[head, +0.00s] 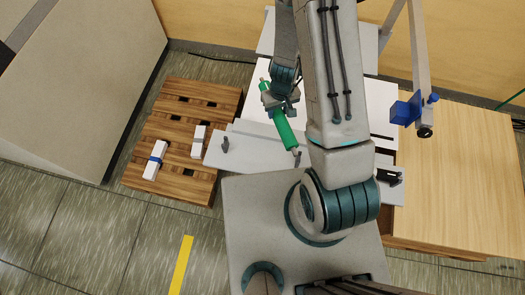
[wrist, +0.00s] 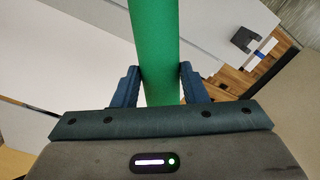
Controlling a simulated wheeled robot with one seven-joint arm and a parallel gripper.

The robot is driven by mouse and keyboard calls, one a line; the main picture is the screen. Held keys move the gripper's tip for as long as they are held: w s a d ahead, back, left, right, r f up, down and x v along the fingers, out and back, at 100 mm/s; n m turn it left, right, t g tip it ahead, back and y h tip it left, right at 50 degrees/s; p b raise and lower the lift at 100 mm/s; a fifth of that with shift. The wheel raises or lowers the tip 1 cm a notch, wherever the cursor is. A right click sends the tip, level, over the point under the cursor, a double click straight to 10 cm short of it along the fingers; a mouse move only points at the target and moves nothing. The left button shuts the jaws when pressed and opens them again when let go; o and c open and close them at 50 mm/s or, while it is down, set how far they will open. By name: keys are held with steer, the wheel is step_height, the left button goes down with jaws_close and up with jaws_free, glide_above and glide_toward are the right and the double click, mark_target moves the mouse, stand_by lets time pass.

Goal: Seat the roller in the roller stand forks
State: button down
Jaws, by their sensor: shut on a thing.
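The roller (head: 284,130) is a green cylinder with pale shaft ends. My gripper (head: 274,101) is shut around it, and in the wrist view the roller (wrist: 155,45) passes between the two dark blue fingers (wrist: 157,85). The roller slants in the head view, its lower end close to the right fork (head: 297,158). The left fork (head: 225,145) stands empty on the pale grey stand plate (head: 250,152). Whether the lower shaft end touches the right fork cannot be told. My arm hides part of the stand's right side.
A wooden pallet (head: 165,133) on the left carries white blocks (head: 155,160), one with a blue band. A light wooden table (head: 460,170) is on the right, beside an upright post with a blue bracket (head: 405,110). A large grey panel (head: 80,85) stands at the upper left.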

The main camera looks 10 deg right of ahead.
steer(key=s+a+f+n, duration=0.2)
steer(key=s+f, duration=0.2)
steer(key=s, duration=0.5)
steer(key=b, duration=1.3)
glide_above(247, 153)
step_height(247, 153, down, 7)
steer(key=shift+w+a+f+b, duration=0.1)
steer(key=shift+f+b, duration=0.6)
steer(key=shift+f, duration=1.15)
steer(key=shift+f+b, duration=0.55)
steer(key=shift+b, duration=0.1)
